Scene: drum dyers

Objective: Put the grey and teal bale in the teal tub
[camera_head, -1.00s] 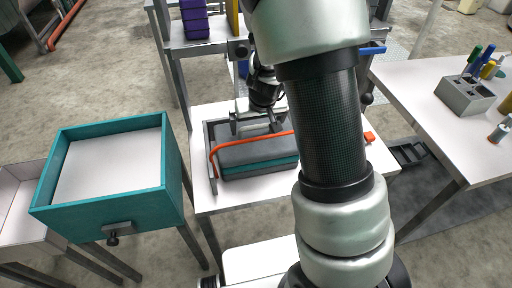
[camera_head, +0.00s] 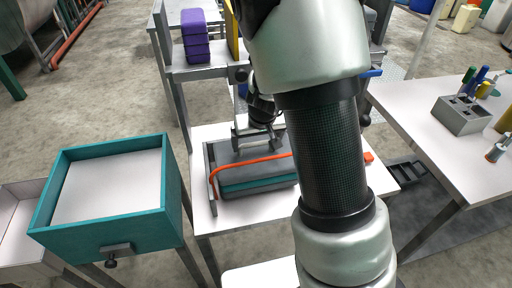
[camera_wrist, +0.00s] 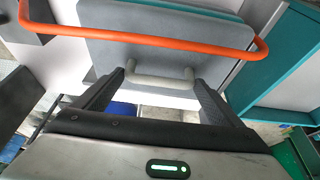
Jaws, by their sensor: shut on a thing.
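The grey and teal bale (camera_head: 262,187) is on the middle table, in a grey holder with an orange rail (camera_head: 250,161) crossing in front of it. In the wrist view the bale (camera_wrist: 165,55) has a pale grey handle (camera_wrist: 160,79). In the head view my gripper (camera_head: 258,143) is at the bale's far side, and my arm hides the bale's right end. The teal tub (camera_head: 108,230) stands to the left, open-topped and empty, with a pale floor.
The middle table (camera_head: 250,217) has a bare front strip. A gap separates it from the tub. A purple stack (camera_head: 195,36) stands on a shelf behind. A right table (camera_head: 425,92) bears a grey block (camera_head: 461,115) with bottles. A pale tray (camera_head: 18,215) is at far left.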

